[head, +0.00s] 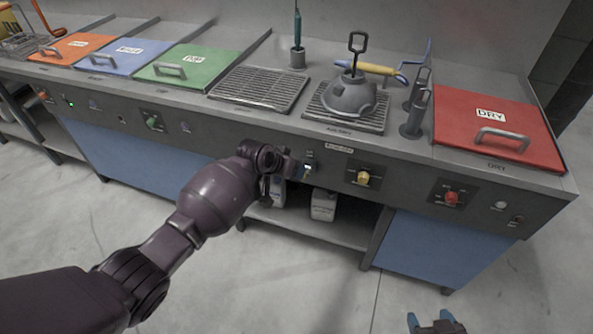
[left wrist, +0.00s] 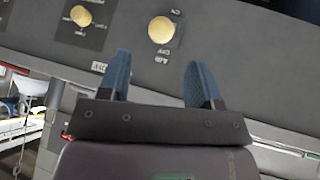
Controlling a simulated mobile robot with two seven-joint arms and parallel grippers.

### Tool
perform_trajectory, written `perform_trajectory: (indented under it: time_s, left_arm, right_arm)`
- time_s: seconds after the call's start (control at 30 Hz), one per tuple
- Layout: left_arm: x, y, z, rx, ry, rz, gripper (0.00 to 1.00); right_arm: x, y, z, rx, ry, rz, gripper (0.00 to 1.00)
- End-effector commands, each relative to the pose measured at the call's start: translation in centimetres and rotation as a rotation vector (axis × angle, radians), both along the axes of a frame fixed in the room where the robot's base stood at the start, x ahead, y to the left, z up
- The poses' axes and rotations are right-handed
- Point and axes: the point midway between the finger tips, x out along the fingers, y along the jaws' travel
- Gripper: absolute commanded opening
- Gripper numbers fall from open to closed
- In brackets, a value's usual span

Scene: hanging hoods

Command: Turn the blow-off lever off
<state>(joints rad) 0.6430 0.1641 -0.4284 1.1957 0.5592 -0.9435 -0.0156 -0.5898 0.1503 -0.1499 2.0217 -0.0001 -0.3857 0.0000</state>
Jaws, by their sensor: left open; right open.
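A small pale lever or knob (head: 307,168) sits on the counter's front panel; its label is too small to read surely. In the left wrist view a round cream knob (left wrist: 162,30) with ON and AIR marks lies just beyond my fingertips; it looks like the same control. I cannot confirm that it is the blow-off lever. My left gripper (left wrist: 158,70) is open and empty, apart from the knob; its fingers are mostly hidden behind my wrist in the head view. My right gripper (head: 432,320) is open and empty, low over the floor.
A yellow knob (head: 363,178) sits right of that control, and a red knob (head: 451,197) further right. Above stand a grey hood-like part (head: 350,95) on a grate and a red DRY lid (head: 485,125). White jugs (head: 323,204) stand on the shelf below. The floor in front is clear.

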Motion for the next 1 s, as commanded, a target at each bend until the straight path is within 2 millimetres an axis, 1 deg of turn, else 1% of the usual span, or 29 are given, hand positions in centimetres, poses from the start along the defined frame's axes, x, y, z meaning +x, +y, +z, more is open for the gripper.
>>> perform_trajectory:
  time_s: [0.03, 0.23, 0.4, 0.83, 0.97, 1.0]
  left_arm:
    - [-0.3, 0.4, 1.0, 0.0, -0.005, 0.0, 0.58]
    - [-1.3, 1.2, 2.3, 0.0, -0.002, 0.0, 0.58]
    - [-1.6, 1.4, 2.4, 0.0, 0.001, 0.001, 0.58]
    - [-1.5, 1.4, 2.4, 0.0, 0.0, 0.001, 0.58]
    - [-1.1, 1.3, 2.7, -0.01, -0.029, 0.005, 0.58]
    - [-0.8, 1.2, 3.1, -0.012, -0.055, 0.008, 0.58]
  right_arm:
    - [0.0, 0.0, 0.4, 0.001, -0.001, -0.003, 0.65]
    - [0.0, 0.2, 0.6, 0.011, -0.006, -0.01, 0.65]
    - [0.1, 0.3, 0.8, 0.012, -0.011, -0.011, 0.65]
    - [0.0, 0.1, 0.7, 0.005, -0.005, -0.005, 0.65]
    - [-0.1, 0.0, 0.6, 0.003, -0.004, -0.004, 0.65]
    - [-0.1, 0.0, 0.6, 0.003, -0.004, -0.004, 0.65]
